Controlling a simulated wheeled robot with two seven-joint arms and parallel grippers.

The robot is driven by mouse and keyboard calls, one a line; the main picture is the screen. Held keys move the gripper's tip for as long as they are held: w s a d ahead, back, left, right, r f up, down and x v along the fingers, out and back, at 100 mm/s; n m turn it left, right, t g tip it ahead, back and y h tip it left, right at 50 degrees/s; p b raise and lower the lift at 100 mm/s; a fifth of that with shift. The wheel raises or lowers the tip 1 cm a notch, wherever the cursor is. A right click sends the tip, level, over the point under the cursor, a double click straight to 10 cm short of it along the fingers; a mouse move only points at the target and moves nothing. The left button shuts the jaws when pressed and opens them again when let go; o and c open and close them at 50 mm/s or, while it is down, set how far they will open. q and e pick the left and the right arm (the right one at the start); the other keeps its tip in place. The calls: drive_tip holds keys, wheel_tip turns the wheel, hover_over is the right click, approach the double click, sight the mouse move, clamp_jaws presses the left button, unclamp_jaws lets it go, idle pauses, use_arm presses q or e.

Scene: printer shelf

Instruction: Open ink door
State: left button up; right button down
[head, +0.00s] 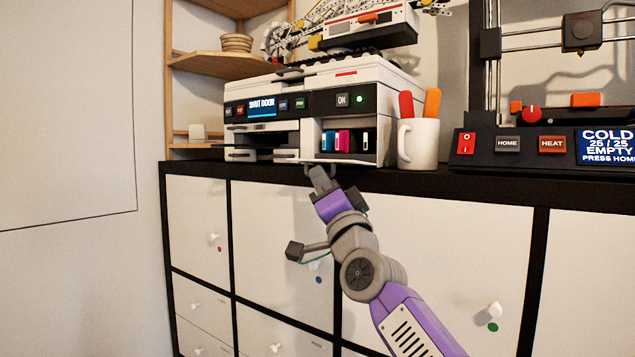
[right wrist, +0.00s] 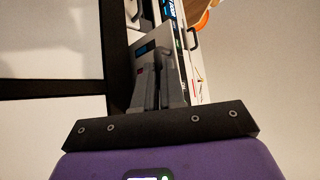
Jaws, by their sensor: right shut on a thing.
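The white and grey printer (head: 290,105) stands on the black-topped cabinet, and its display reads "SHUT DOOR". Its ink bay (head: 346,141) is uncovered, with blue, pink and dark cartridges showing inside. The ink door (head: 345,159) is folded down at the bay's lower edge and shows almost edge-on. My right gripper (head: 318,168) is at the door's handle by the counter's front edge, shut on it. In the right wrist view the gripper fingers (right wrist: 160,85) are close together against the printer's front, and the grip itself is partly hidden. My left gripper is not in view.
A white mug (head: 418,144) with red and orange handles in it stands close to the printer's right. A 3D printer (head: 545,147) is farther right. The cabinet's drawer fronts (head: 270,220) with white knobs lie below. A wooden shelf (head: 215,65) is behind left.

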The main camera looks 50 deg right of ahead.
drive_tip(key=shift+s+d, duration=0.3)
drive_tip(key=shift+d, duration=0.1)
drive_tip(key=c, duration=1.5)
unclamp_jaws()
drive_tip(key=shift+w+d+f, duration=0.1)
drive_tip(key=shift+d, duration=0.05)
drive_tip(key=v, duration=0.7)
drive_tip(key=shift+a+f, duration=0.2)
drive_tip(key=shift+a, duration=0.1)
